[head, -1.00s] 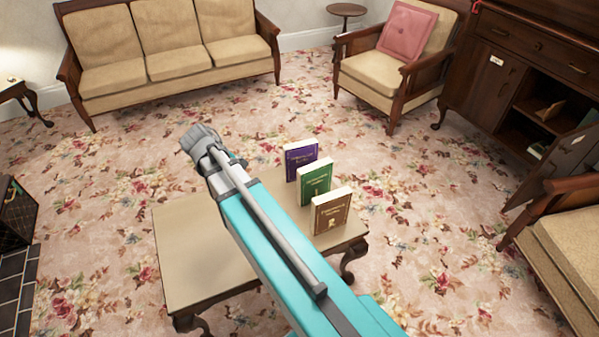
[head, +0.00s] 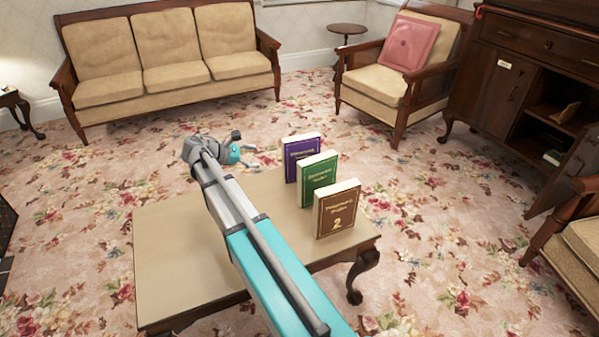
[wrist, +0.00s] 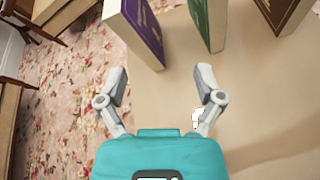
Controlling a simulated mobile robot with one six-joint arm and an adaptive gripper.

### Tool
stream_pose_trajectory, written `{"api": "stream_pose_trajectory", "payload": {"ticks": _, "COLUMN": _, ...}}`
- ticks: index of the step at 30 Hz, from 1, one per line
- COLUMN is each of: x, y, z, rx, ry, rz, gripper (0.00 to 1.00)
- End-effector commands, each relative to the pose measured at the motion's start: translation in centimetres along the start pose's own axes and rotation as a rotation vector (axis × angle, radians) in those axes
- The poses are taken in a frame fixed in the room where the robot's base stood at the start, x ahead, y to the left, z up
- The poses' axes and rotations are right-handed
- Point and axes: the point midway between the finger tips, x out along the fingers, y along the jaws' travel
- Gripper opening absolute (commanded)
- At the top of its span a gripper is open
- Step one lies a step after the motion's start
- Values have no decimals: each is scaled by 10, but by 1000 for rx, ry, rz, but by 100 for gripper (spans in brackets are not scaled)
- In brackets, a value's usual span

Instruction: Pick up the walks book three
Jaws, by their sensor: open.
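Three books stand upright in a row on the low table (head: 175,250): a purple book (head: 302,155), a green book (head: 318,181) and a brown book (head: 337,209). The brown cover shows a "2"; I cannot read numbers on the purple and green covers, so which is book three is unclear. My gripper (head: 254,157) is open and empty, to the left of the purple book. In the wrist view my gripper (wrist: 162,75) has its fingers spread, with the purple book (wrist: 133,30) and green book (wrist: 209,22) ahead, apart from them.
The brown book (wrist: 285,14) also shows at the wrist view's top right. The table's left part is bare. A sofa (head: 165,60) and an armchair (head: 400,75) stand beyond, with a dark cabinet (head: 490,75) at right. Floral carpet (head: 440,200) lies clear around the table.

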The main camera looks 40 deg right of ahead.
Motion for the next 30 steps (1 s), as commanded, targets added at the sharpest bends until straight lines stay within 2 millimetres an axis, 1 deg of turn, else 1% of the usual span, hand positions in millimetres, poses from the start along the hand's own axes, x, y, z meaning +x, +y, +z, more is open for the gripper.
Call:
{"api": "stream_pose_trajectory", "payload": {"ticks": 1, "x": 9, "y": 4, "z": -16, "rx": -25, "ry": -32, "rz": 6, "gripper": 86}}
{"api": "stream_pose_trajectory", "payload": {"ticks": 12, "x": 36, "y": 33, "z": -47, "rx": -220, "ry": -275, "rz": 18, "gripper": 86}}
{"api": "stream_pose_trajectory", "payload": {"ticks": 16, "x": 41, "y": 41, "z": -53, "rx": -271, "ry": -342, "rz": 10, "gripper": 86}}
{"api": "stream_pose_trajectory", "payload": {"ticks": 21, "x": 44, "y": 47, "z": -56, "rx": -312, "ry": -396, "rz": 1, "gripper": 86}}
{"api": "stream_pose_trajectory", "payload": {"ticks": 30, "x": 44, "y": 49, "z": -54, "rx": -325, "ry": -414, "rz": -2, "gripper": 86}}
